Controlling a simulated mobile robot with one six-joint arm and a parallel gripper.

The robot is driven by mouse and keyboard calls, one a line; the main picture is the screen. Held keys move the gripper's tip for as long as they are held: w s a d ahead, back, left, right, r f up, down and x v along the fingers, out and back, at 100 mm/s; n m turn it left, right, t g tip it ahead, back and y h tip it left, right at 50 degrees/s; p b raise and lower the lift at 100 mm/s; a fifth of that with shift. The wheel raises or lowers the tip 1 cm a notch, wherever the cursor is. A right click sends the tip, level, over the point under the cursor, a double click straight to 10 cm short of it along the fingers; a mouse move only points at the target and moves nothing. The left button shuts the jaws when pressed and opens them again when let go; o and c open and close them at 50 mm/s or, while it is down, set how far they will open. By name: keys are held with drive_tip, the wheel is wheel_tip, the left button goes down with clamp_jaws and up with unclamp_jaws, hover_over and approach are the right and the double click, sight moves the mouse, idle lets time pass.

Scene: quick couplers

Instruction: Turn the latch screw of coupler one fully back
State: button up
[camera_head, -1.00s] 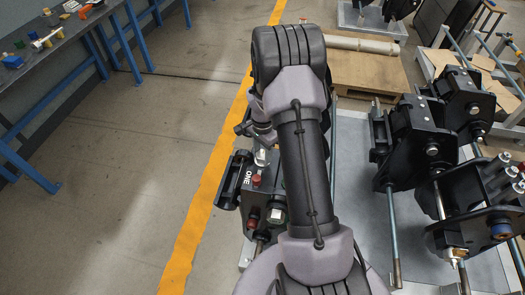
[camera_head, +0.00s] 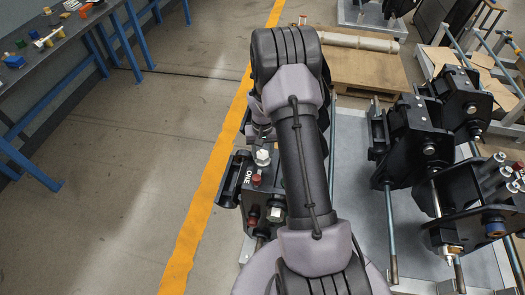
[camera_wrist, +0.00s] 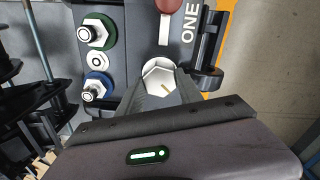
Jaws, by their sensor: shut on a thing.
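Coupler one (camera_head: 252,198) is a dark block marked ONE, left of my arm in the head view. The latch screw (camera_wrist: 157,73) is a bright hex head with a small yellow mark. My gripper (camera_wrist: 161,88) is shut on this hex head, one finger on each side. In the head view a silver hex head (camera_head: 262,157) shows on the coupler, while my arm hides most of my gripper.
A red-topped part (camera_wrist: 168,6) sits above the screw in the wrist view. Green-ringed (camera_wrist: 97,32) and blue-ringed (camera_wrist: 96,88) fittings are on the left. Other dark couplers (camera_head: 408,140) stand on the pale plate at right. Open floor lies left of the yellow line (camera_head: 206,190).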

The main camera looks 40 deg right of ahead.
drive_tip(key=n+p, duration=0.1)
drive_tip(key=n, duration=0.3)
drive_tip(key=shift+n, duration=0.3)
drive_tip(key=n+p, duration=0.1)
drive_tip(key=n, duration=0.2)
drive_tip(key=shift+n, duration=0.3)
drive_tip(key=n+p, duration=0.1)
drive_tip(key=n, duration=0.3)
drive_tip(key=shift+n, duration=0.3)
drive_tip(key=n+p, duration=0.1)
drive_tip(key=n, duration=0.2)
drive_tip(key=shift+n, duration=0.3)
drive_tip(key=n+p, duration=0.1)
drive_tip(key=n, duration=0.7)
drive_tip(key=shift+p, duration=0.35)
drive_tip(key=n, duration=0.4)
drive_tip(key=shift+p, duration=0.4)
drive_tip(key=shift+w+n, duration=0.1)
drive_tip(key=shift+n, duration=2)
